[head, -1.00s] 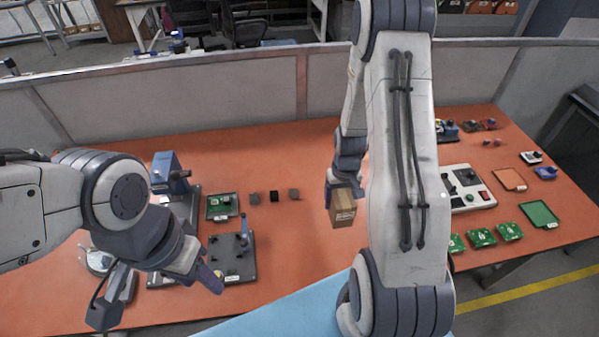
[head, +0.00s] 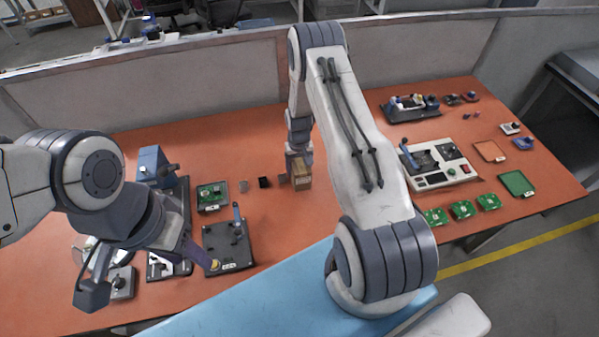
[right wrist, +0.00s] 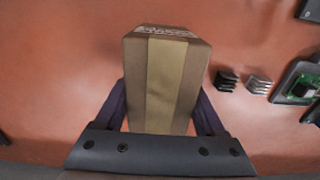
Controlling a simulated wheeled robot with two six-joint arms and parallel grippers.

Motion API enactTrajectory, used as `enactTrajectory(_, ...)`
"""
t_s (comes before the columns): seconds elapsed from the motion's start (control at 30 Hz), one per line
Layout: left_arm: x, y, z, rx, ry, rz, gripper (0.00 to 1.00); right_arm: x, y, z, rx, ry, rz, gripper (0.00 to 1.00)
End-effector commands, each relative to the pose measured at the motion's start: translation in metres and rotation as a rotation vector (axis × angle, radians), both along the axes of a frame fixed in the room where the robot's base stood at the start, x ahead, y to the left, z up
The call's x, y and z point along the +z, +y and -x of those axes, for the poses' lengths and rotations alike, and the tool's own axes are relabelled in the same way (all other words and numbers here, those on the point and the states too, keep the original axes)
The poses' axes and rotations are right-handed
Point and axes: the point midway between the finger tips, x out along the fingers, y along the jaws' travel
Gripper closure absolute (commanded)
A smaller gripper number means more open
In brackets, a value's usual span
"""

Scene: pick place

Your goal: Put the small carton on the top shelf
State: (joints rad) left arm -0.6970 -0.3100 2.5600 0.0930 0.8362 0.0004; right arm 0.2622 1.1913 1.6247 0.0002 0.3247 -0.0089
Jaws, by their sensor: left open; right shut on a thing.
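The small carton (head: 301,172) is a brown cardboard box with a lighter tape strip. My right gripper (head: 299,160) is shut on it over the orange table, right of the small dark blocks. In the right wrist view the carton (right wrist: 163,85) stands between the two fingers (right wrist: 160,110). I cannot tell whether its underside touches the table. My left gripper (head: 205,262) is open and empty at the left, near a dark fixture plate.
A dark fixture plate (head: 220,240), a green circuit board in a tray (head: 211,197) and a blue press (head: 155,167) stand at the left. A white control panel (head: 440,180) and several green boards (head: 461,210) lie at the right. A low grey partition (head: 200,85) runs behind the table.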

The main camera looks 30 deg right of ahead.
Motion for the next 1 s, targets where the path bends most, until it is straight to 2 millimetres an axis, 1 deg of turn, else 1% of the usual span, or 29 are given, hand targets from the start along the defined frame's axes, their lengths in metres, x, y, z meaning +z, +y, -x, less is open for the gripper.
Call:
enactTrajectory(0.03, 0.006, 0.0, 0.0, -0.001, 0.0, 0.0, 0.5, -0.005, 0.001, 0.001, 0.0, 0.004, -0.001, 0.98)
enactTrajectory(0.1, 0.011, 0.0, 0.0, -0.001, 0.0, 0.0, 0.5, -0.015, 0.001, 0.002, 0.0, 0.004, -0.001, 0.98)
enactTrajectory(0.27, 0.017, 0.0, 0.0, -0.003, 0.0, 0.0, 0.5, -0.032, 0.001, 0.001, 0.0, 0.001, -0.001, 0.98)
enactTrajectory(0.53, 0.015, 0.0, 0.0, -0.003, 0.0, 0.0, 0.5, -0.034, 0.0, 0.0, 0.0, -0.001, -0.001, 0.98)
enactTrajectory(0.67, 0.011, 0.0, 0.0, -0.002, 0.0, 0.0, 0.5, -0.039, 0.0, 0.001, 0.0, -0.001, -0.001, 0.98)
enactTrajectory(0.7, 0.011, 0.0, 0.0, -0.002, 0.0, 0.0, 0.5, -0.039, 0.0, 0.001, 0.0, 0.0, -0.001, 0.24)
enactTrajectory(0.77, 0.012, 0.0, 0.0, -0.002, 0.0, 0.0, 0.5, -0.038, 0.0, 0.001, 0.0, 0.0, -0.001, 0.01)
enactTrajectory(1.0, 0.013, 0.0, 0.0, -0.002, 0.0, 0.0, 0.5, -0.037, 0.0, 0.001, 0.0, 0.0, -0.001, 0.0)
